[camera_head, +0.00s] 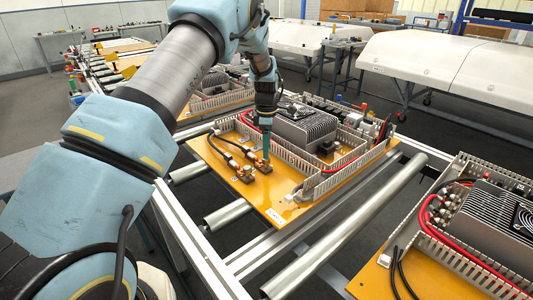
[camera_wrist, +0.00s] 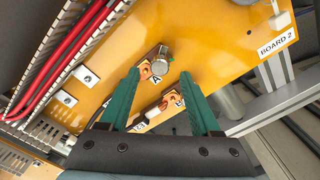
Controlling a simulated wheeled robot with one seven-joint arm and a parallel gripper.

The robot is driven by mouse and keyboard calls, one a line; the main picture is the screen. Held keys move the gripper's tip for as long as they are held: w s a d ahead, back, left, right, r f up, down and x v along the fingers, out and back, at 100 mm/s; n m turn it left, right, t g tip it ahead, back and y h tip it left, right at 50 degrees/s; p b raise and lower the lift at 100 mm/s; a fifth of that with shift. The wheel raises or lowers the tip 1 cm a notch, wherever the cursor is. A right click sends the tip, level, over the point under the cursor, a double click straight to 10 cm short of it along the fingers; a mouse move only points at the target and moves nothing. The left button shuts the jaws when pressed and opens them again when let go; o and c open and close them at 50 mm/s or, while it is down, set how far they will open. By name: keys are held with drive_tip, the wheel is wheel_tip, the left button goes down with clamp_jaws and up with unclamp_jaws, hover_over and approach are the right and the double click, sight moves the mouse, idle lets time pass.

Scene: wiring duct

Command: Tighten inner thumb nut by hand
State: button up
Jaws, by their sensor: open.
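My gripper (camera_wrist: 161,74) is open and empty, its two green fingers pointing at the orange board (camera_wrist: 225,40). In the wrist view a silver round thumb nut (camera_wrist: 160,66) on a terminal shows between the fingertips, closer to the left one. I see no contact; the remaining gap is unclear. A second terminal with a copper lug (camera_wrist: 172,98) lies nearer the palm, by the right finger, with a cable running to it. I cannot tell which terminal is the inner one. In the head view my gripper (camera_head: 266,146) is above the terminals (camera_head: 264,166) on the board.
Slotted grey duct (camera_wrist: 85,45) with red cables (camera_wrist: 60,50) runs along the left in the wrist view. In the head view a finned grey unit (camera_head: 305,125) stands right of my gripper. Another populated board (camera_head: 380,280) is at lower right.

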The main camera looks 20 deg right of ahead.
sight(268, 162)
drive_tip(key=shift+f+p, duration=0.4)
drive_tip(key=shift+f, duration=1.6)
drive_tip(key=shift+c, duration=0.2)
clamp_jaws()
